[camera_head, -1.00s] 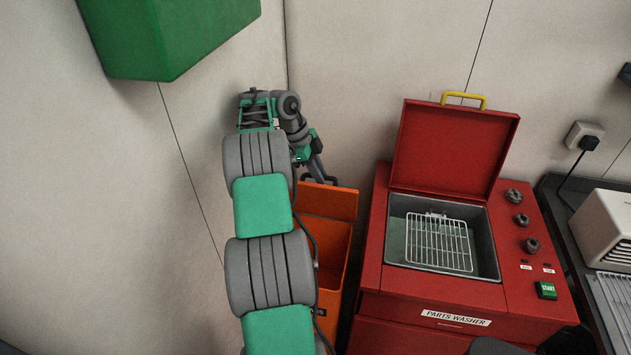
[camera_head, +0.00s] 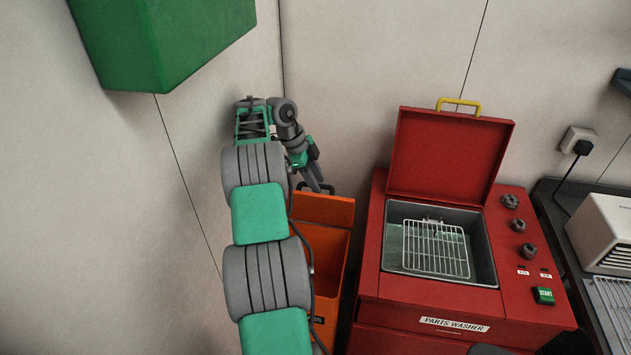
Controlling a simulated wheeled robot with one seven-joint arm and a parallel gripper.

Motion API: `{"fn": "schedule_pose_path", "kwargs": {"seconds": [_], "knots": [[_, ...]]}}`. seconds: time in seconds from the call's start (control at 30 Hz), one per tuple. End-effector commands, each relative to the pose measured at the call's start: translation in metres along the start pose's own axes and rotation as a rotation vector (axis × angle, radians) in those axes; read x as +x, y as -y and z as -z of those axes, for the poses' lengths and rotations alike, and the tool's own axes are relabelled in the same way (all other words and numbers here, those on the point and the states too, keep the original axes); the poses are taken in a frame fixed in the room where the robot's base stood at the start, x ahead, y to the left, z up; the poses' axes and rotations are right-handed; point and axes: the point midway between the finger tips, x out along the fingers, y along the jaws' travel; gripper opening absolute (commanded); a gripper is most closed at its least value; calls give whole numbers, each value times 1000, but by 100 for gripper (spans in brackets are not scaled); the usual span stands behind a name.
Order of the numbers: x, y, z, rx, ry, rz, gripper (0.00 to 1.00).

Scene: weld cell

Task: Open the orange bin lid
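The orange bin (camera_head: 330,290) stands low, left of the red machine, partly hidden behind my arm. Its orange lid (camera_head: 325,209) stands raised at the back of the bin, and the dark interior shows in front of it. A dark handle (camera_head: 328,188) shows at the lid's top edge. My gripper (camera_head: 317,184) points down at this handle, close to or touching it; I cannot tell which. The fingers are small and dark here, so whether they are open or shut is unclear.
The red parts washer (camera_head: 440,323) stands right of the bin, its lid (camera_head: 450,155) raised and a wire basket (camera_head: 436,249) inside. A green box (camera_head: 165,40) hangs at upper left. Walls close in behind and left of my arm.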

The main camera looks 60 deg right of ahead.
Motion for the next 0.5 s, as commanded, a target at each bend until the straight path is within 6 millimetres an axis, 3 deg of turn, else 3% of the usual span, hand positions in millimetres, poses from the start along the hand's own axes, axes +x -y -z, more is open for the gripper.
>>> {"fn": "schedule_pose_path", "kwargs": {"seconds": [0.33,0.5], "knots": [[-2,0,-1,-3,5,5,36],[-14,1,-9,-38,61,43,36]]}}
